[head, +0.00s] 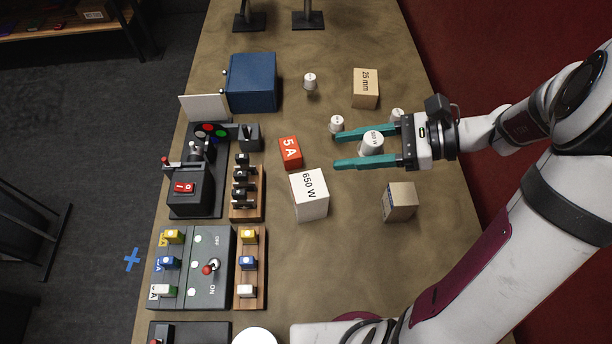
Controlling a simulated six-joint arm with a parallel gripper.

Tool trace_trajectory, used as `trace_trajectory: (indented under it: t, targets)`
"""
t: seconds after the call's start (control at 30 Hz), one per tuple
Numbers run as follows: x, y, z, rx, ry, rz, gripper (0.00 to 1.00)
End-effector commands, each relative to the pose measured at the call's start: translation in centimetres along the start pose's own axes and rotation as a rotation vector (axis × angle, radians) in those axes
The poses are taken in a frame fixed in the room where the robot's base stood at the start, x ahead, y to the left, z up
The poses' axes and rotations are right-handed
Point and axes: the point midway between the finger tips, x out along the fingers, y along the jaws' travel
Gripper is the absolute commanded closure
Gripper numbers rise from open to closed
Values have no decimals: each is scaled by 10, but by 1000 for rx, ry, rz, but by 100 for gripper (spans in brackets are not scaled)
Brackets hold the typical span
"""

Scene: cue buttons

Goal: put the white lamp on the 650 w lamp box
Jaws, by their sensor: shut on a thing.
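A white lamp (371,144) with a dark printed label sits between the two teal fingers of my gripper (338,149). The gripper is shut on this lamp, and the fingers point left. I cannot tell how far the lamp is above the table. The white box marked 650 W (310,205) stands on the table below and left of the gripper in the picture. Its top is bare.
Smaller white lamps stand near the gripper (337,124), behind it (397,115) and farther back (310,80). A red 5 A box (290,153) is close to the 650 W box. A 25 mm box (365,88), a tan box (400,202) and a blue box (252,82) stand around. Switch panels (220,290) fill the left side.

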Motion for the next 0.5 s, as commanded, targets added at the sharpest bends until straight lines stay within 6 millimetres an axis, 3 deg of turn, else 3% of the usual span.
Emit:
trace_trajectory:
  t: [0.1,0.23,0.4,0.5]
  targets:
    - [44,0,-6,3,-2,10,100]
    - [87,-2,-13,3,-1,8,100]
    - [114,-5,-20,3,0,3,100]
    - [124,-4,-39,8,0,3,100]
